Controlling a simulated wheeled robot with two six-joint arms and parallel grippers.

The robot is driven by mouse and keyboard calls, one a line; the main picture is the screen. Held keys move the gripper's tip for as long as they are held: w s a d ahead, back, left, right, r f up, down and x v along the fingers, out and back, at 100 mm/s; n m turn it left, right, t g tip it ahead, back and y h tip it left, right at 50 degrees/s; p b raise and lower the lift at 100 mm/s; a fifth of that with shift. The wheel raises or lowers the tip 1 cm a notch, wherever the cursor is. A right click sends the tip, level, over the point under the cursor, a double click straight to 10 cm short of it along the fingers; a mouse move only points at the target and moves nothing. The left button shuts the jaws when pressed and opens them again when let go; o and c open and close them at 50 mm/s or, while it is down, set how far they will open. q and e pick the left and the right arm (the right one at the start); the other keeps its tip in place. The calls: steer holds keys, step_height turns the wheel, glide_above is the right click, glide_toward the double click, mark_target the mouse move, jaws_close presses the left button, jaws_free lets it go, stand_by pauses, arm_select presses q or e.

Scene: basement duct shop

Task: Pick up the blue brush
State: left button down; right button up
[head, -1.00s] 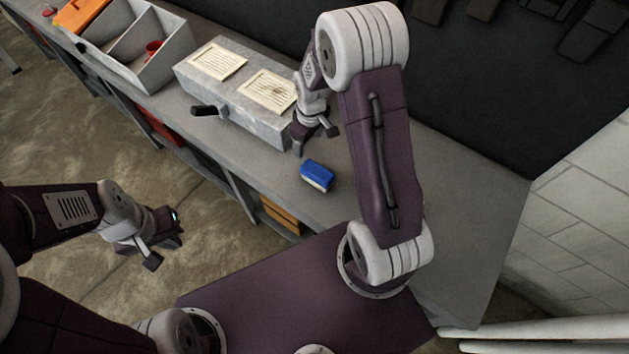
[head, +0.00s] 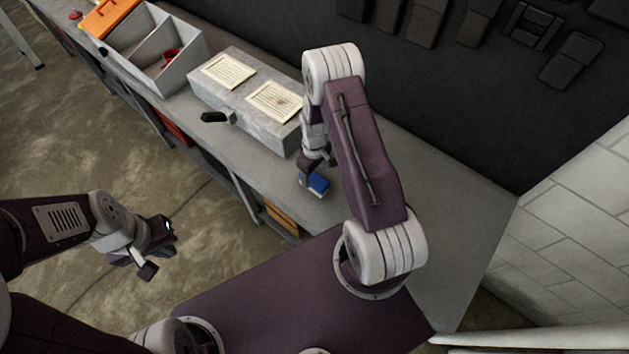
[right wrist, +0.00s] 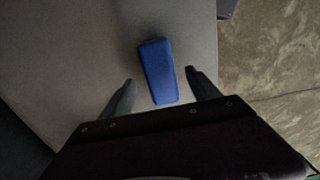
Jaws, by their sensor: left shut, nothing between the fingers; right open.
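The blue brush (head: 319,185) lies on the grey bench top, partly hidden by my right gripper in the head view. In the right wrist view the whole blue top of the brush (right wrist: 158,72) shows, lying lengthwise ahead of the fingers. My right gripper (head: 314,178) is open just above the brush. In the right wrist view my right gripper (right wrist: 160,90) has one finger on each side of the brush's near end, with gaps on both sides. My left gripper (head: 158,250) is shut and empty, out over the floor left of the bench.
A grey metal block (head: 250,110) with two paper sheets stands on the bench (head: 430,190) behind the brush; a black-handled part sticks out at its front. A divided grey bin (head: 187,75) stands farther left. The bench right of my right arm is clear.

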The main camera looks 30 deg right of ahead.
mark_target(314, 177)
steer(key=f, duration=0.2)
steer(key=f+p, duration=0.1)
steer(key=f, duration=0.1)
steer(key=shift+w+a, duration=0.15)
steer(key=shift+w, duration=0.05)
steer(key=shift+s+f, duration=0.1)
steer(key=shift+f, duration=0.1)
jaws_close()
steer(key=shift+r, duration=0.1)
steer(key=shift+r, duration=0.25)
step_height(314, 177, up, 3)
steer(key=shift+f+b, duration=0.2)
steer(key=shift+b, duration=0.55)
steer(key=s+a+r+b, duration=0.1)
steer(key=s+r+b, duration=0.2)
steer(key=s+r, duration=0.4)
steer(key=s, duration=0.4)
steer(key=shift+s+a+r, duration=0.25)
steer(key=shift+s+r, duration=0.05)
steer(key=shift+r, duration=0.1)
